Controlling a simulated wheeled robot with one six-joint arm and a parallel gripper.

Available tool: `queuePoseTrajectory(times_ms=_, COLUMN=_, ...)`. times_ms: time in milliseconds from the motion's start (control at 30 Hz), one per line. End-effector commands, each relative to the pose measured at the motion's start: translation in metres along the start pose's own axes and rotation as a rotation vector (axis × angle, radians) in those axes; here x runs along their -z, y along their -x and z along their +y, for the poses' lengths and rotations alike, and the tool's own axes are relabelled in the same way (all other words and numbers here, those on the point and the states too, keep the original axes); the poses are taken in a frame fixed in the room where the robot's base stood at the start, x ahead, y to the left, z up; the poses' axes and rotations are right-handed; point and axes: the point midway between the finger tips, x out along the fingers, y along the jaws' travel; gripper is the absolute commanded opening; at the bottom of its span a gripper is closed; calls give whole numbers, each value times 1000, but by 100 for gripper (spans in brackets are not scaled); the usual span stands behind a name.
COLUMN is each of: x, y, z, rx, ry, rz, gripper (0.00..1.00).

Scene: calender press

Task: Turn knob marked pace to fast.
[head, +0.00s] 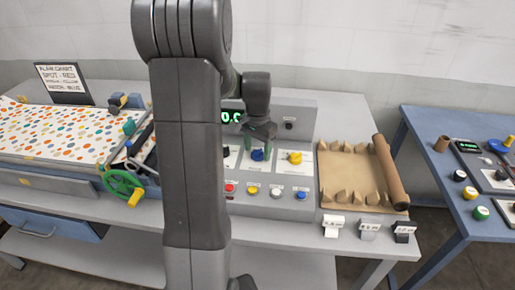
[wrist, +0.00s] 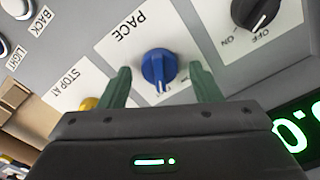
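The pace knob (wrist: 158,66) is blue and sits on a white plate marked PACE in the wrist view. Its white pointer line faces the bottom of that picture, towards my gripper's body. No slow or fast mark is readable on the plate. The knob also shows in the head view (head: 258,155). My gripper (wrist: 159,76) is open and empty. Its two green fingers stand either side of the knob with gaps, apart from it in the picture. In the head view my gripper (head: 262,143) is just over the panel at the knob.
A yellow knob (head: 295,157) on the STOP AT plate is right of the blue one. A black ON/OFF knob (wrist: 255,12) is on its other side. Coloured buttons (head: 253,189) line the panel front. A green display (wrist: 298,128) is close. My arm hides part of the panel.

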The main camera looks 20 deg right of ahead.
Motion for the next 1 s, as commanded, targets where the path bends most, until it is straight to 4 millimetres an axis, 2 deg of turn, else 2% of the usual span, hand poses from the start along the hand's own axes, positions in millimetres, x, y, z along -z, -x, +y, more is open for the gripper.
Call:
queuePoseTrajectory(times_ms=267, x=-1, y=0, z=0, rx=-1, ry=0, rz=-2, gripper=59)
queuePoseTrajectory(times_ms=433, x=0, y=13, z=0, rx=1, ry=1, rz=0, gripper=59)
queuePoseTrajectory(times_ms=567, x=0, y=38, z=0, rx=2, ry=1, rz=2, gripper=59)
queuePoseTrajectory(times_ms=800, x=1, y=94, z=0, rx=2, ry=0, rz=2, gripper=59)
queuePoseTrajectory(times_ms=1000, x=0, y=126, z=0, rx=1, ry=0, rz=0, gripper=59)
